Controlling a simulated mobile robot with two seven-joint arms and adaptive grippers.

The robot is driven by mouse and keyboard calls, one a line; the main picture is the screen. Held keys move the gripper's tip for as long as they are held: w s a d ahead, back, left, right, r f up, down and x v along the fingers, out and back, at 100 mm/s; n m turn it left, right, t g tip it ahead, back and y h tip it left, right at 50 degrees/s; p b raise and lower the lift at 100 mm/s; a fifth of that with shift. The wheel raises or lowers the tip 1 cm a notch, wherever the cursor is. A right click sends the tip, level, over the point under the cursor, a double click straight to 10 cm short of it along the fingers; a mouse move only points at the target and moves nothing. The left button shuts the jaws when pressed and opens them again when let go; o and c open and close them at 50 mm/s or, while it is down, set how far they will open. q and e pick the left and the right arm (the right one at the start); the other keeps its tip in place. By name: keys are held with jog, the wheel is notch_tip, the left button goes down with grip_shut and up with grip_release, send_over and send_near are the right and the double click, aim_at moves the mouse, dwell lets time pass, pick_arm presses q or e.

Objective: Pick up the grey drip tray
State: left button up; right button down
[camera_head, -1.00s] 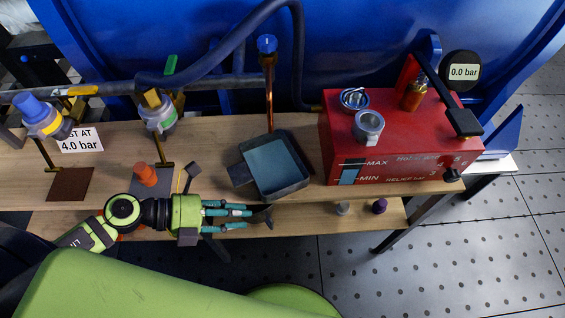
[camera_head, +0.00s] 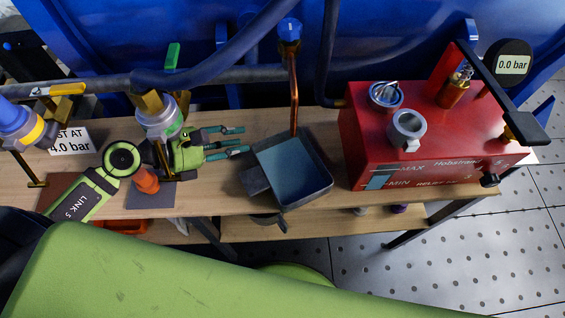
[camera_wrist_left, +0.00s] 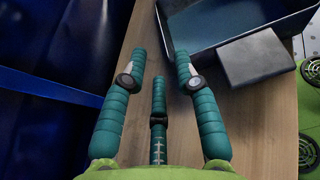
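The grey drip tray (camera_head: 292,172) sits on the wooden bench below a copper pipe, with a bluish floor inside and a flat handle block (camera_head: 254,180) on its left side. My left gripper (camera_head: 243,140) is open and empty, just left of the tray's back left corner, fingers pointing right. In the left wrist view the tray (camera_wrist_left: 188,20) shows at the top right, with its block (camera_wrist_left: 255,58) right of the teal fingers. The fingers (camera_wrist_left: 160,60) are spread, with bench wood between them. They appear apart from the tray. My right gripper is not in view.
A red tank unit (camera_head: 430,135) with a gauge (camera_head: 513,64) stands right of the tray. The copper pipe (camera_head: 293,90) drops behind the tray. Valves (camera_head: 160,115) and an orange cone-like piece (camera_head: 146,180) are at the left. A lower shelf (camera_head: 330,222) shows below.

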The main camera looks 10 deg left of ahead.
aim_at(277, 135)
pick_arm(q)
jog(key=p+x, duration=0.1)
jog(key=x, duration=1)
jog(key=shift+s+d, duration=0.15)
jog(key=shift+d, duration=0.05)
grip_shut()
jog(key=shift+r, duration=0.1)
